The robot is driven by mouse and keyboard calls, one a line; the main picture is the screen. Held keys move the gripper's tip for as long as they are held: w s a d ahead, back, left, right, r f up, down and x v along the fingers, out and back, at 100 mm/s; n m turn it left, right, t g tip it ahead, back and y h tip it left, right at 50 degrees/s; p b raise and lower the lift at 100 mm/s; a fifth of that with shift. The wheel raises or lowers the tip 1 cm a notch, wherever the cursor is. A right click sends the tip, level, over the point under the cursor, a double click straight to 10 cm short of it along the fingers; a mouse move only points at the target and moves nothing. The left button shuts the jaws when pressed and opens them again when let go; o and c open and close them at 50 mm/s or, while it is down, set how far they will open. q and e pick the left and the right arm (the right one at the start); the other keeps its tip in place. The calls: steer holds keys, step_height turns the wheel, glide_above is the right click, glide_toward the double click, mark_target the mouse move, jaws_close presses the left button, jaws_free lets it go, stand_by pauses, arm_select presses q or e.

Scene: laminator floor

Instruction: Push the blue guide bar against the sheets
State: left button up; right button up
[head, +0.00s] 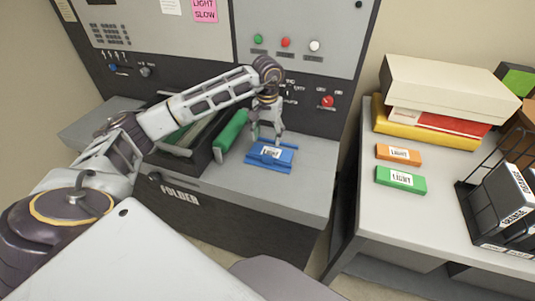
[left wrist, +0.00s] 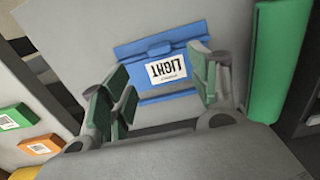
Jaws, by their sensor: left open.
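A blue piece (head: 270,158) with a white LIGHT label lies on the grey machine ledge; I take it for the blue guide bar. It also shows in the left wrist view (left wrist: 205,36), with a raised tab on one long edge. I cannot make out separate sheets. My left gripper (head: 266,137) points down at the back edge of the blue piece. In the left wrist view its green-padded fingers (left wrist: 162,90) are spread apart, one toward each end of the blue piece, with nothing clamped. Whether they touch it is unclear. My right gripper is not in view.
The machine panel with buttons (head: 286,43) rises behind. A side table holds an orange box (head: 398,155), a green box (head: 401,180), stacked boxes and a black wire rack. The ledge's right end is clear.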

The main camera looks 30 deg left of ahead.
mark_target(267, 155)
arm_select(q)
step_height(267, 155, down, 10)
steer(key=shift+r+p, duration=0.15)
steer(key=shift+p, duration=0.45)
jaws_close()
stand_by(0.4)
